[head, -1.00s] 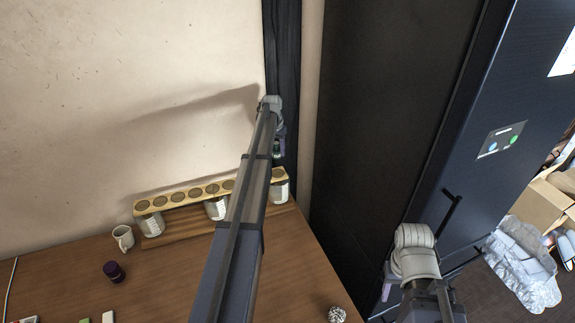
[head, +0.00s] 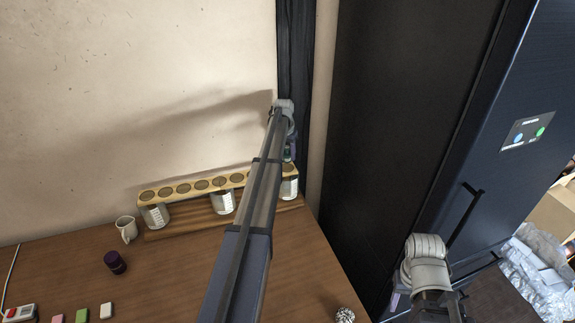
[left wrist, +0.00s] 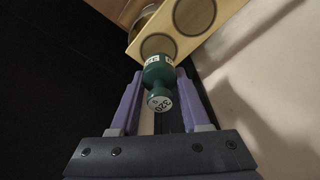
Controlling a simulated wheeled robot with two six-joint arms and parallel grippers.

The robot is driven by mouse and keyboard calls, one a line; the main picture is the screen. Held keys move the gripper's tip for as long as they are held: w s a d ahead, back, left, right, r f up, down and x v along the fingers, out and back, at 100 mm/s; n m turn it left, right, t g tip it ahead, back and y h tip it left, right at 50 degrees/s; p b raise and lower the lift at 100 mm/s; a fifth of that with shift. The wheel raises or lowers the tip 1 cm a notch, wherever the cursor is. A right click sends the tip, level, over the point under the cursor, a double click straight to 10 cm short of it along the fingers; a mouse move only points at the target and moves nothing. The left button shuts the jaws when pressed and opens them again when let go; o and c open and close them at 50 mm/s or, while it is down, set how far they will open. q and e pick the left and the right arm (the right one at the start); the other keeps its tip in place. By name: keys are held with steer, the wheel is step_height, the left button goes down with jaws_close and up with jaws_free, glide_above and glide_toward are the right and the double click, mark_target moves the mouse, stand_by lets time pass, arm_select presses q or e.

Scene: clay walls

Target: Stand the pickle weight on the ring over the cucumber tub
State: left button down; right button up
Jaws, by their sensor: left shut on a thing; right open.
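A dark green pickle weight with a white label reading 320 (left wrist: 158,82) is between the purple fingers of my left gripper (left wrist: 157,88) in the left wrist view. My left gripper is shut on it. In the head view my left gripper (head: 289,146) is at the right end of a pale wooden rail of rings (head: 200,186), above it. The wrist view shows the rail (left wrist: 178,45) just beyond the weight. White-labelled tubs (head: 222,203) stand below the rail; I cannot tell which holds cucumber. My right gripper (head: 396,300) is open, low at the right, partly hidden by its wrist.
A white mug (head: 126,229) and a dark purple jar (head: 115,262) stand left on the brown table (head: 170,285). Small coloured blocks (head: 82,316) lie at the front left. A crumpled silver ball (head: 345,315) is near the right edge. A tall dark cabinet (head: 410,110) stands right.

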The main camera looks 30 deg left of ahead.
mark_target(287, 161)
arm_select(q)
steer(key=shift+f+b, duration=1.9)
steer(key=shift+b, duration=0.05)
steer(key=shift+r, duration=0.15)
steer(key=shift+c, duration=1.9)
jaws_free()
steer(key=r+p, duration=0.4)
steer(key=s+r+p, duration=0.1)
steer(key=r+p, duration=0.3)
steer(key=s+r+p, duration=0.1)
steer(key=r+p, duration=0.3)
steer(key=shift+d, duration=0.1)
